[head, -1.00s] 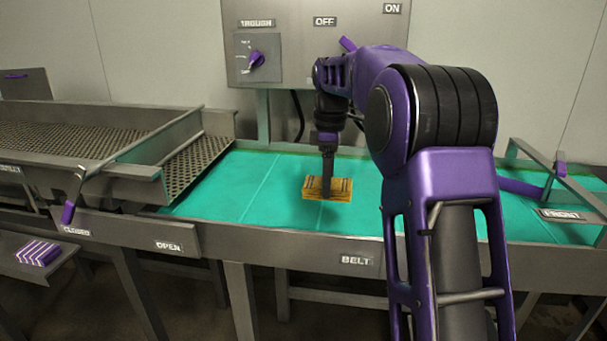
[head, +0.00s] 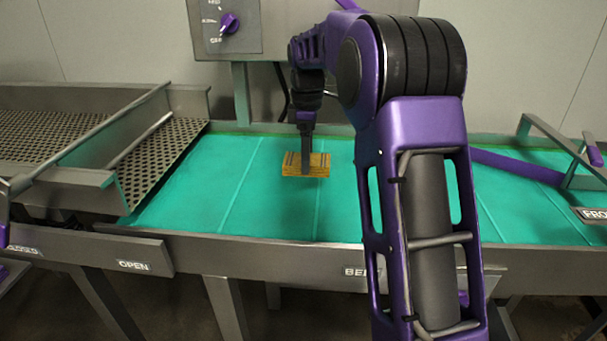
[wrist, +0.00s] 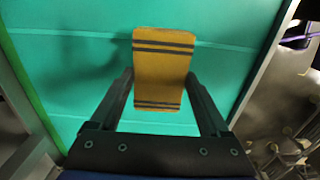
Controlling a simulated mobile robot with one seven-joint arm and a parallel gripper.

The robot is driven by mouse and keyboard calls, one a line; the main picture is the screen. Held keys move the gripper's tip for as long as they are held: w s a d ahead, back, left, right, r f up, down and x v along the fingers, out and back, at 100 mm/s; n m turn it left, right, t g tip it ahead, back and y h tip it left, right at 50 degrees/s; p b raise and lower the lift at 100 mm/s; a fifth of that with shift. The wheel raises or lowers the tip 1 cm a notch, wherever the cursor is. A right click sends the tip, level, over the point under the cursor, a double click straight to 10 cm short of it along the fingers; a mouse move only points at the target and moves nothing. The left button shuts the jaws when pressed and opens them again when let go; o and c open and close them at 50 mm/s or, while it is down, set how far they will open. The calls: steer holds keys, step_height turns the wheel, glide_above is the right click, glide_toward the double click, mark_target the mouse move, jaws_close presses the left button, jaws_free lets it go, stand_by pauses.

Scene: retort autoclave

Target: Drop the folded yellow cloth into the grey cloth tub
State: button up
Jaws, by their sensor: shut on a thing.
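The folded yellow cloth (head: 319,164) has dark stripes and shows over the green belt (head: 262,212) in the head view. My gripper (head: 305,170) points down and is shut on the cloth. In the wrist view the cloth (wrist: 162,85) sits between the two dark fingers (wrist: 160,88), with the belt beneath it. I cannot tell how far it is above the belt. The grey cloth tub is not seen in these frames.
A perforated metal trough (head: 165,150) adjoins the belt on the left. A metal frame with a purple handle (head: 592,150) stands at the right. A control panel with a purple knob (head: 229,23) is behind. The belt around the cloth is mostly clear.

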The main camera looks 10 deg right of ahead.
steer(key=shift+f, duration=2.8)
steer(key=shift+f, duration=0.15)
steer(key=o, duration=1.3)
step_height(320, 180, up, 12)
steer(key=shift+f+p, duration=0.2)
steer(key=shift+p, duration=0.15)
steer(key=shift+d+r, duration=0.15)
steer(key=shift+r, duration=0.2)
steer(key=s+d+r+t+y, duration=0.1)
steer(key=s+d+r+y, duration=0.15)
steer(key=d+r, duration=0.2)
steer(key=b, duration=0.1)
glide_toward(308, 190)
steer(key=shift+a+f+y, duration=0.25)
steer(key=shift+a+y, duration=0.1)
steer(key=shift+w+x, duration=0.1)
steer(key=shift+x, duration=1.35)
steer(key=shift+w+x, duration=0.15)
steer(key=shift+x, duration=1.25)
